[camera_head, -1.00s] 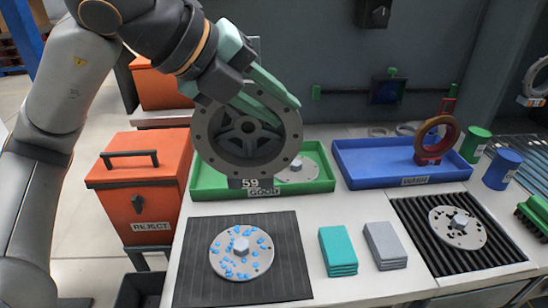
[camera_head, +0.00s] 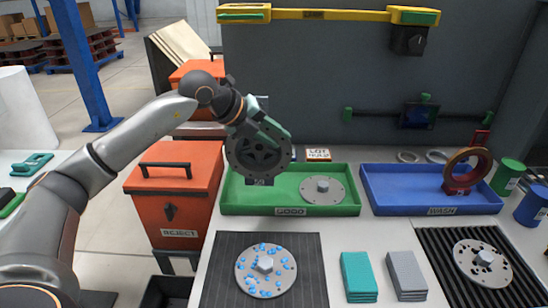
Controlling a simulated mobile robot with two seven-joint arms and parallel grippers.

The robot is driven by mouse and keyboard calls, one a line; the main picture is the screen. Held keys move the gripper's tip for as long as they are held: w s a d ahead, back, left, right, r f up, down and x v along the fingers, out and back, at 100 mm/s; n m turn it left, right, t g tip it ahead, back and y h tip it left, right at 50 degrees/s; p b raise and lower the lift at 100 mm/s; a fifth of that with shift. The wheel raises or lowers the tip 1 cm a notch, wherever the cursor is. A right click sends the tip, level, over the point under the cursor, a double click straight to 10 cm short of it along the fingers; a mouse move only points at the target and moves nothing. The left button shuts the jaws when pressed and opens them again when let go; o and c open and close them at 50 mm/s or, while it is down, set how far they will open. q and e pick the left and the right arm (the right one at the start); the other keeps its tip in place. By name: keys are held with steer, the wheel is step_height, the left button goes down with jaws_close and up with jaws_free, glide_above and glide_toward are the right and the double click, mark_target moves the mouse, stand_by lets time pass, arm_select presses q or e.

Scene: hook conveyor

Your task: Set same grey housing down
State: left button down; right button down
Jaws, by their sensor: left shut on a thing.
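The grey housing (camera_head: 246,160) is a round, ring-rimmed part with spokes and a central hub. It is held upright, facing me, with a dark tag marked 59 at its lower edge. My left gripper (camera_head: 268,131) is shut on its upper right rim. The housing appears over the back left part of the green GOOD tray (camera_head: 335,209); I cannot tell whether it touches the tray. Its back is hidden. A flat grey disc (camera_head: 322,189) with a hex centre lies in the tray's right half. My right gripper is not in view.
The orange REJECT bin (camera_head: 170,200) stands left of the tray. The blue WASH tray (camera_head: 425,190) with a brown ring is to the right. In front are a dark mat (camera_head: 222,285) with a blue-spotted disc, teal pads (camera_head: 358,277) and grey pads (camera_head: 407,275).

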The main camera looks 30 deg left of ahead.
mark_target(272, 156)
arm_select(q)
steer(key=w+a+f, duration=0.1)
steer(key=f, duration=0.1)
steer(key=w+a+f, duration=0.1)
steer(key=w+f, duration=0.1)
steer(key=w+a+f, duration=0.1)
steer(key=a+f, duration=0.1)
steer(key=shift+w, duration=0.4)
step_height(272, 156, down, 3)
steer(key=shift+f, duration=0.2)
steer(key=c, duration=1.1)
jaws_free()
steer(key=shift+f, duration=0.25)
steer(key=o, duration=0.4)
steer(key=shift+o, duration=0.2)
steer(key=shift+r, duration=0.1)
